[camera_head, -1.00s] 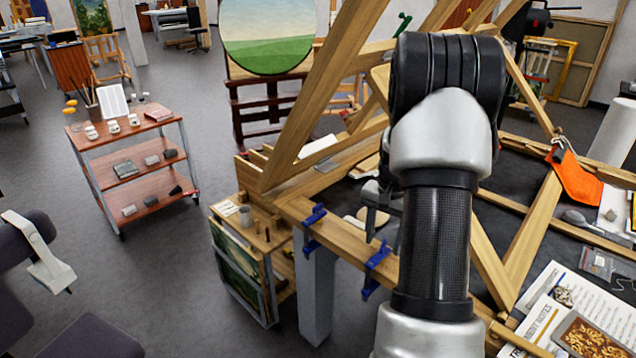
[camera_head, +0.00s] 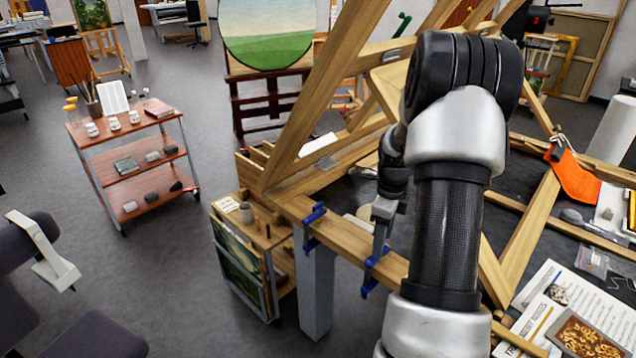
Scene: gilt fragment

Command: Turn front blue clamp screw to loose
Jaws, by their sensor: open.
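Two blue clamps grip the front beam of the wooden frame. The left blue clamp (camera_head: 312,226) is clear of my arm. The right, nearer blue clamp (camera_head: 371,273) sits just below my gripper (camera_head: 380,240), which points down over its upper end. I cannot tell which screw the task calls front. The right clamp's upper part is hidden by my gripper, and I cannot tell whether the fingers touch it. My gripper is open, with its fingertips small and partly hidden in this view.
The wooden beam (camera_head: 345,240) runs below my gripper, with slanted frame timbers behind. A printed sheet (camera_head: 545,300) and an orange cloth (camera_head: 573,178) lie to the right.

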